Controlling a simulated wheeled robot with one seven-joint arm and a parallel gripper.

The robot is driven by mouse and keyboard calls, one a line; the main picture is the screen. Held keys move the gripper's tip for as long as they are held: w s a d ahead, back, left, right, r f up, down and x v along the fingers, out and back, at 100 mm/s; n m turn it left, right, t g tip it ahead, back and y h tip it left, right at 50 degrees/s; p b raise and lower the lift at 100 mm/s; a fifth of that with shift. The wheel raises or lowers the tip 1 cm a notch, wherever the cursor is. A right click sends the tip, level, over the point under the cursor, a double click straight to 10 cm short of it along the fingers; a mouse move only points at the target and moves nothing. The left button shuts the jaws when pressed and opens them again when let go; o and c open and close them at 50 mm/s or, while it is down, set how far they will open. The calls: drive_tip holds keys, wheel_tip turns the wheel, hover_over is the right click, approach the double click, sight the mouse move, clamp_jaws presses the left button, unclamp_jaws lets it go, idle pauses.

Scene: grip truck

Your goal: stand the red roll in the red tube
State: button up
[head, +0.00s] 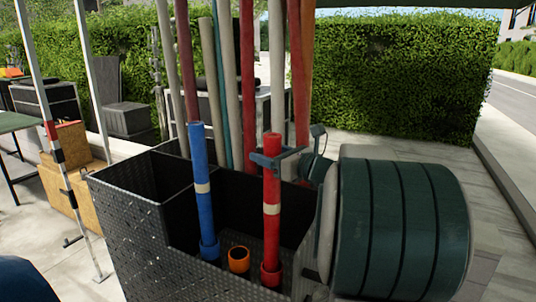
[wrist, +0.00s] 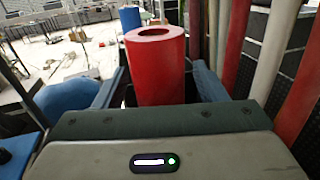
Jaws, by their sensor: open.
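The red roll (head: 271,200), with a pale band around its middle, stands upright with its lower end in the short red tube (head: 271,276) inside the black bin. My gripper (head: 268,157) is around the roll's upper part, coming from the right. In the wrist view the roll's hollow top (wrist: 157,60) rises between my spread fingers (wrist: 157,85). The fingers are open, one on each side of the roll; I cannot tell whether either touches it. How deep the roll sits in the tube is hidden by the tube wall.
The black bin (head: 130,225) has high walls. A blue roll (head: 203,215) stands left of the red one, and an orange tube (head: 238,259) between them looks empty. Several long coloured rolls (head: 248,80) stand close behind. A hedge (head: 405,75) is farther back.

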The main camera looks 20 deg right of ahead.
drive_tip(key=b+v, duration=0.3)
drive_tip(key=v, duration=1)
drive_tip(key=s+a+f+n+g+y, duration=0.1)
drive_tip(key=s+a+f+n+g, duration=0.1)
drive_tip(key=a+f+n+g, duration=0.55)
drive_tip(key=s+a+f+n+g, duration=0.2)
drive_tip(key=a+f+n, duration=0.3)
drive_tip(key=a, duration=0.5)
drive_tip(key=s+a+f+n+g+h, duration=0.3)
drive_tip(key=s+f+n+h, duration=0.5)
drive_tip(key=n, duration=1.1)
wheel_tip(320, 180, down, 2)
drive_tip(key=s+g, duration=0.1)
drive_tip(key=s, duration=0.1)
drive_tip(key=shift+s+f, duration=0.25)
drive_tip(key=shift+s, duration=0.05)
drive_tip(key=shift+a, duration=0.2)
